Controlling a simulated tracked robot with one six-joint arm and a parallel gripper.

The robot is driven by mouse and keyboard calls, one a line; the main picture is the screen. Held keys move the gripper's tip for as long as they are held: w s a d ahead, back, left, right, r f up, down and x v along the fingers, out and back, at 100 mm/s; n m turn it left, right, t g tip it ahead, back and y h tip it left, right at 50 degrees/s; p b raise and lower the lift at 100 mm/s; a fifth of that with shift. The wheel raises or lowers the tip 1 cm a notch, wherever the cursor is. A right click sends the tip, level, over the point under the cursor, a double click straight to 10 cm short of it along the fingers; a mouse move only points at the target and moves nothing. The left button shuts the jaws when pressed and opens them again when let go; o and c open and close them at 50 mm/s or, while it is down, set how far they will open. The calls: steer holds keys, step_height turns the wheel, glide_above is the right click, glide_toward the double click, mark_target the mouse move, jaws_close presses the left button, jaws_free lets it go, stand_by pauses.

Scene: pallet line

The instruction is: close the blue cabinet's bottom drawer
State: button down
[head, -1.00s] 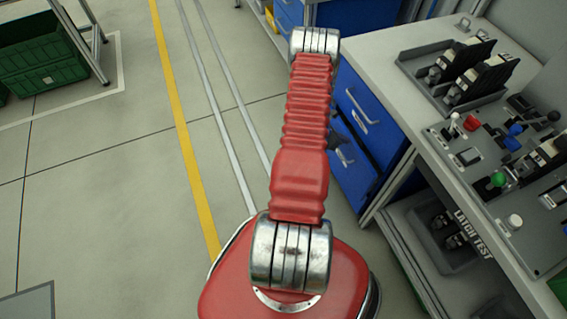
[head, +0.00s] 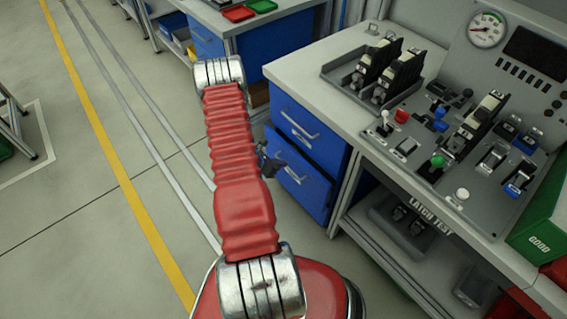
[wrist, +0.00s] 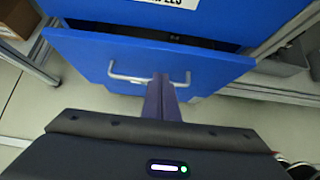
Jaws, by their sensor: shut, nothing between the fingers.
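The blue cabinet (head: 335,165) stands under the left end of the bench. In the head view its bottom drawer (head: 302,190) is partly behind my arm. In the wrist view the bottom drawer front (wrist: 85,55) has a dark gap above it, so it stands somewhat open. Its metal handle (wrist: 125,77) runs across the front. My gripper (wrist: 161,78) is shut and empty, with its fingertips over the middle of the handle; I cannot tell whether they touch it. In the head view my gripper (head: 266,160) is a small dark shape beside the drawer, partly hidden by my arm.
The bench top (head: 300,70) carries a grey tray (head: 350,85) of dark devices and a control panel. A lower shelf (head: 385,245) lies right of the cabinet. Another bench with a red tray (head: 238,13) stands behind.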

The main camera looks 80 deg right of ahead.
steer(key=v, duration=0.8)
steer(key=c, duration=2.5)
jaws_free()
steer(key=shift+a+r, duration=0.15)
steer(key=shift+c, duration=0.2)
